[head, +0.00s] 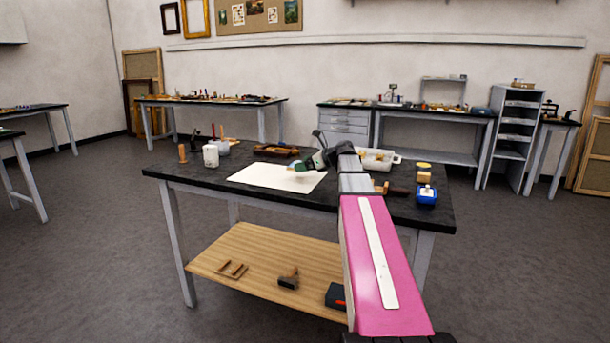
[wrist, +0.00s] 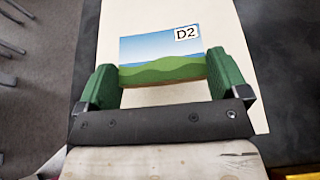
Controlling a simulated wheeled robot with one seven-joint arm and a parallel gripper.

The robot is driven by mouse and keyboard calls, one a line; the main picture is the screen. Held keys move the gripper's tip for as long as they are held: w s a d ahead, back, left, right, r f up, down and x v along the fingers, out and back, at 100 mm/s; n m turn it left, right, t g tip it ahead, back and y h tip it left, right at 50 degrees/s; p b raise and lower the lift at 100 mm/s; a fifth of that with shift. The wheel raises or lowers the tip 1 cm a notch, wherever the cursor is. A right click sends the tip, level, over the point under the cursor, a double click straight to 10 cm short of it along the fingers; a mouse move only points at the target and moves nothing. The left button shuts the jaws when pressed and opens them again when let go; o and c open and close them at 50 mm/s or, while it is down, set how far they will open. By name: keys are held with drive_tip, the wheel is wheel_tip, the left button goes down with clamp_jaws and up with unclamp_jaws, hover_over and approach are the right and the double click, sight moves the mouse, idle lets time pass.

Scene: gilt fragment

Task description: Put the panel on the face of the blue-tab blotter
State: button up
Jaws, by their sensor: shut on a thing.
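My gripper (wrist: 164,76) has green fingers, which are shut on the left and right edges of a small panel (wrist: 160,58). The panel shows blue sky over green hills and a white label reading D2. A large pale sheet (wrist: 190,16) lies behind and below the panel in the wrist view. In the head view my gripper (head: 305,165) is over the back right part of this pale sheet (head: 262,177). I see no blue tab on the sheet, so I cannot tell which blotter it is. Whether the panel touches the sheet is unclear.
The sheet lies on a black-topped table (head: 200,172). A white cup (head: 211,156) and a wooden peg (head: 182,153) stand at left. A brown tray (head: 276,150) and a white container (head: 376,160) are at the back. A blue item (head: 427,195) stands at right.

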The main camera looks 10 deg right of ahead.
sight(305, 180)
drive_tip(key=shift+d+f, duration=0.1)
drive_tip(key=shift+f, duration=1.95)
drive_tip(key=shift+f, duration=0.15)
drive_tip(key=shift+f, duration=0.1)
